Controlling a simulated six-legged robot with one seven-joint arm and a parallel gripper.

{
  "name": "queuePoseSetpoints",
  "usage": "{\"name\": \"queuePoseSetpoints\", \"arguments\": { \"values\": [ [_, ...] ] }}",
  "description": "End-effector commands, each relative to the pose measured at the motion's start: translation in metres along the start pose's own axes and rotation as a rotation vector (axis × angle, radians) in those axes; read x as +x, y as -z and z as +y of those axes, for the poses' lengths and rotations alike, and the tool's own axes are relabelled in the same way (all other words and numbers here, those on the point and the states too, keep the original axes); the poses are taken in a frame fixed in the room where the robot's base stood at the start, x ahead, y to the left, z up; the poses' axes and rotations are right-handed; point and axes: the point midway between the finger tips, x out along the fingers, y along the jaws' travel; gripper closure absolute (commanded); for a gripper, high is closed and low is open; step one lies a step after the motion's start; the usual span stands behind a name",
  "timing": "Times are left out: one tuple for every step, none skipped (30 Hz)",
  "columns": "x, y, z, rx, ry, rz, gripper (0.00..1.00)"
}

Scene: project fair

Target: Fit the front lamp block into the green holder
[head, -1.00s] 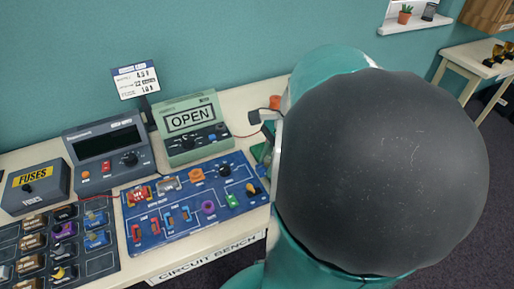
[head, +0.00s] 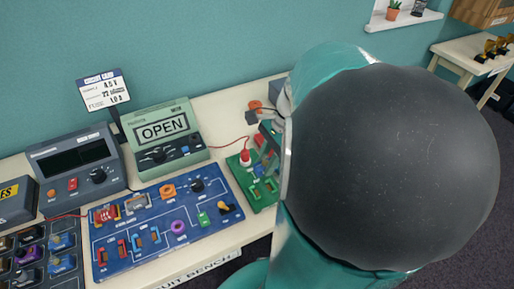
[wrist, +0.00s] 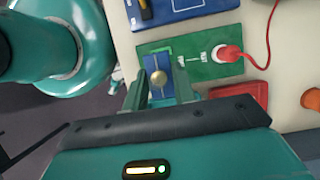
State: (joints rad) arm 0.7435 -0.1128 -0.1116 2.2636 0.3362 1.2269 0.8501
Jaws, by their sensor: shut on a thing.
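My gripper (wrist: 161,88) is shut on a small blue block with a round, pale metallic bulb on top, which I take to be the lamp block (wrist: 158,77). The two fingers stand on either side of it. In the wrist view it is over the left part of a green board (wrist: 204,71), which I take to bear the green holder. Whether the block touches the board or is seated, I cannot tell. The green board also shows in the head view (head: 263,196), partly hidden by my arm. The slot under the block is hidden.
A red plug (wrist: 230,53) with a red cable stands on the green board. A blue circuit board (head: 165,222) lies to its left in the head view. A green meter reading OPEN (head: 164,135) stands behind. A red piece (wrist: 238,90) and an orange piece (wrist: 311,99) lie nearby.

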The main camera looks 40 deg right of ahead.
Motion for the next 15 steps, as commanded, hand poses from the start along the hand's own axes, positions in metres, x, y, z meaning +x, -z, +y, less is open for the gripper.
{"name": "queuePoseSetpoints", "arguments": {
  "values": [
    [0.002,-0.001,0.0,-0.001,-0.001,0.0,0.96],
    [0.004,-0.001,0.0,-0.001,-0.001,0.0,0.96],
    [0.006,-0.001,0.001,-0.001,-0.002,-0.001,0.96],
    [0.008,0.0,0.001,-0.001,-0.003,-0.001,0.96],
    [0.01,0.0,0.001,-0.001,-0.003,-0.002,0.96],
    [0.013,0.001,0.001,-0.001,-0.004,-0.002,0.96],
    [0.016,0.002,0.001,-0.001,-0.003,-0.002,0.96],
    [0.018,0.003,0.001,0.0,-0.003,-0.002,0.96],
    [0.021,0.005,0.001,0.0,-0.003,-0.002,0.96],
    [0.024,0.006,0.001,0.001,-0.003,-0.002,0.96],
    [0.026,0.007,0.001,0.001,-0.002,-0.002,0.96],
    [0.029,0.009,0.001,0.002,-0.002,-0.002,0.96],
    [0.032,0.01,0.001,0.002,-0.003,-0.003,0.96],
    [0.035,0.011,0.001,0.002,-0.003,-0.003,0.96],
    [0.038,0.013,0.001,0.002,-0.002,-0.002,0.96]
  ]
}}
